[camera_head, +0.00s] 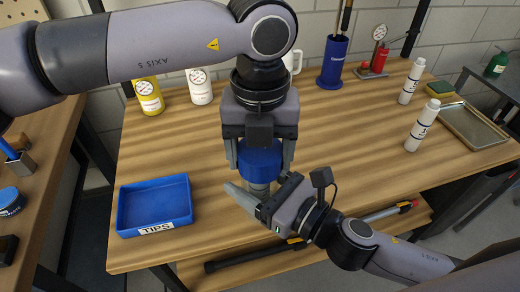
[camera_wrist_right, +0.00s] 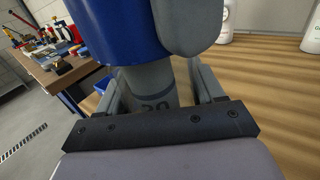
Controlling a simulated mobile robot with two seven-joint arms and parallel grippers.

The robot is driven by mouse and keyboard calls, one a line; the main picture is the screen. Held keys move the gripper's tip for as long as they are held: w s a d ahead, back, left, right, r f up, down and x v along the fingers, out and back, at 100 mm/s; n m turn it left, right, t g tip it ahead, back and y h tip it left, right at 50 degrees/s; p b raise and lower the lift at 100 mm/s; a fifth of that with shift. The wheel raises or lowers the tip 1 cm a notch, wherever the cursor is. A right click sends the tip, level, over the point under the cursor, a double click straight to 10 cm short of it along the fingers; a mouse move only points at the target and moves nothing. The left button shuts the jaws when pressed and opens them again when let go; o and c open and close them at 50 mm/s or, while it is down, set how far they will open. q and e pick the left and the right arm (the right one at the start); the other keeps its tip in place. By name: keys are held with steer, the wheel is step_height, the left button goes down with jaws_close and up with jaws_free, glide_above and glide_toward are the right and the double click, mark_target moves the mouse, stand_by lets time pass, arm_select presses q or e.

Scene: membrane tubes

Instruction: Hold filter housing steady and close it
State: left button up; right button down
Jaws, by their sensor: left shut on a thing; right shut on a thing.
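The filter housing stands upright on the wooden table (camera_head: 330,165). Its blue cap (camera_head: 261,163) is between the fingers of my left gripper (camera_head: 260,165), which comes down from above and is shut on it. My right gripper (camera_head: 256,197) reaches in low from the right and is shut on the grey lower body of the housing. In the right wrist view the blue cap (camera_wrist_right: 115,32) sits above the grey body (camera_wrist_right: 155,90), with my right fingers on both sides of the body. In the head view the right hand hides most of the body. The seam between cap and body is hard to see.
A blue TIPS tray (camera_head: 127,215) lies to the left. Two white membrane tubes (camera_head: 421,127) (camera_head: 411,82) stand at the right, near a metal tray (camera_head: 468,126).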

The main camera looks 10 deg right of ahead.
arm_select(q)
steer(key=m, duration=1.5)
steer(key=shift+m, duration=0.4)
steer(key=m, duration=0.5)
steer(key=o, duration=1.2)
steer(key=shift+c, duration=0.2)
steer(key=shift+r, duration=2.25)
steer(key=shift+c, duration=0.5)
